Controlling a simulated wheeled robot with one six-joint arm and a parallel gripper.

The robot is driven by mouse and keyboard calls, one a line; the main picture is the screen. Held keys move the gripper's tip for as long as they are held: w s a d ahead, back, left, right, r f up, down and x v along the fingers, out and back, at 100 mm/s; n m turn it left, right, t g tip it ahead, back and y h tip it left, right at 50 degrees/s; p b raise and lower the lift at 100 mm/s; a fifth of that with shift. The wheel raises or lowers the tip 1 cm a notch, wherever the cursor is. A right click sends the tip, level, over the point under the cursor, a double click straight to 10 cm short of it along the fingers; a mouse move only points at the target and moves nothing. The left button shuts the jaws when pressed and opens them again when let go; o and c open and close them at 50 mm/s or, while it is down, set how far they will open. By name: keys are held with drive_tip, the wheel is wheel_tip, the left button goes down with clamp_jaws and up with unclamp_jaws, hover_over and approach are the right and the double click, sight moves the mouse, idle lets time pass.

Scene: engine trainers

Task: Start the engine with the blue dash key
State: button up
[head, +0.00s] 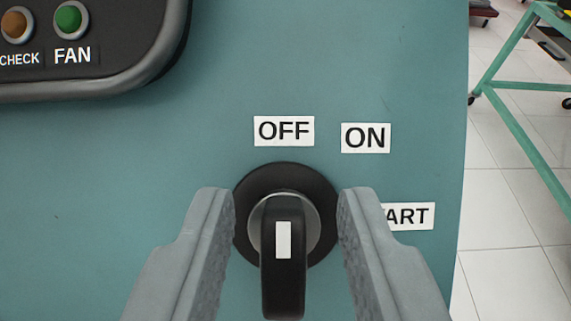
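The dash key (283,275) is a black handle with a white mark, set in a round black switch with a grey collar on a blue-teal panel (300,60). Its white mark stands upright, in line with the OFF label (284,131) above it. The ON label (365,138) is up and to the right. The START label (412,216) is at the right, its first letters hidden by my right finger. My gripper (286,205) is open, with one grey finger on each side of the key. Gaps show between the fingers and the handle.
A dark rounded instrument panel (120,80) juts in at the upper left, with an amber CHECK lamp (17,25) and a green FAN lamp (71,20). The teal panel ends at the right. Beyond it are a tiled floor (510,220) and a green metal frame (520,120).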

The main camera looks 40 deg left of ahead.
drive_tip(key=shift+w+a+f, duration=0.1)
drive_tip(key=shift+w+a, duration=0.15)
drive_tip(key=shift+w, duration=0.05)
clamp_jaws()
